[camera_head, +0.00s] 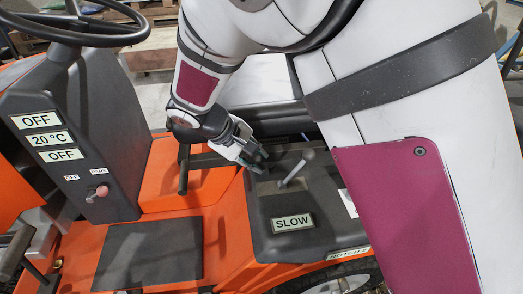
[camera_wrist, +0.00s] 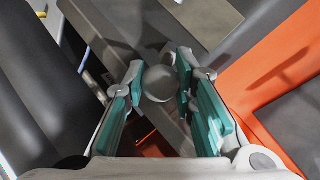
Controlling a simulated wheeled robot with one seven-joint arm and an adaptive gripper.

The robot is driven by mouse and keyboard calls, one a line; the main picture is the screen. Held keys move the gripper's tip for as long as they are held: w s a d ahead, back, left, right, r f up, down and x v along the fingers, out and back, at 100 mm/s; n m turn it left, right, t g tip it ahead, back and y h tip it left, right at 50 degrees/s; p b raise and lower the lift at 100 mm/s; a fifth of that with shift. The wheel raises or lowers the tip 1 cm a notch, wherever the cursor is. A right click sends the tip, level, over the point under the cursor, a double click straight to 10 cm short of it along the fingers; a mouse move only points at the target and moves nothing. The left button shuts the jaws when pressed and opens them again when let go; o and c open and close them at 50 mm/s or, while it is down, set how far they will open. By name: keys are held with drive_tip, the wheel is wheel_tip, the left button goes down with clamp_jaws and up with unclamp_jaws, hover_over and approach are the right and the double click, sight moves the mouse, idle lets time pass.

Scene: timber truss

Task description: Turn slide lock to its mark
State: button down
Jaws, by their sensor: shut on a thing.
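My gripper (camera_head: 253,160) is by the left rear edge of the dark console beside the seat. In the wrist view its teal-padded fingers (camera_wrist: 161,88) are closed around a grey round knob (camera_wrist: 158,84), seen from above. This knob appears to be the slide lock, but no label on it can be read. In the head view my fingers hide the knob. I cannot make out its mark in either view.
A pale lever (camera_head: 295,170) with a rounded knob stands right of my gripper, behind a SLOW display (camera_head: 292,223). A dark upright handle (camera_head: 183,170) stands to the left. The steering wheel (camera_head: 75,28) and the dash panel with OFF displays (camera_head: 42,120) are further left.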

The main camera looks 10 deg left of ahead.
drive_tip(key=shift+s+a+f+h, duration=0.15)
drive_tip(key=shift+a+h, duration=0.1)
drive_tip(key=shift+h, duration=0.25)
drive_tip(key=c, duration=1.3)
unclamp_jaws()
drive_tip(key=v, duration=1.2)
drive_tip(key=shift+s+f, duration=0.1)
